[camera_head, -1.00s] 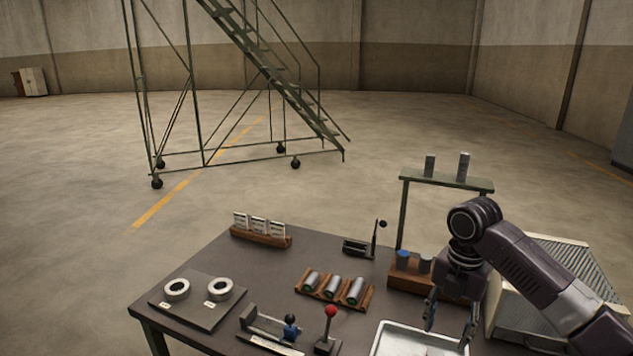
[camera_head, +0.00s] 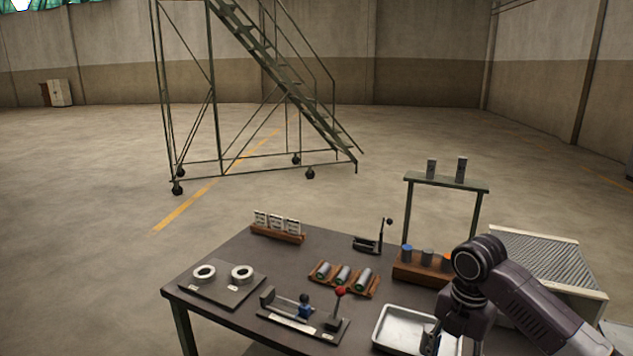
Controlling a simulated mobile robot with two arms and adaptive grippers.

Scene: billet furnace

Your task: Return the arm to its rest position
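My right arm comes in from the lower right, and its gripper (camera_head: 447,343) points down over the right side of the metal tray (camera_head: 383,330) at the table's front right. One finger shows against the tray. The other finger is mostly cut off by the frame edge or hidden by the arm, so its opening is unclear. Nothing is seen held. My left arm and gripper are not in view.
The table (camera_head: 225,262) holds a wooden rack of cylinders (camera_head: 343,275), a plate with two rings (camera_head: 222,283), a red-knobbed lever (camera_head: 340,293), card holder (camera_head: 278,229) and wooden block (camera_head: 422,269). A ribbed box (camera_head: 545,262) stands right. Rolling stairs (camera_head: 270,90) stand behind on open floor.

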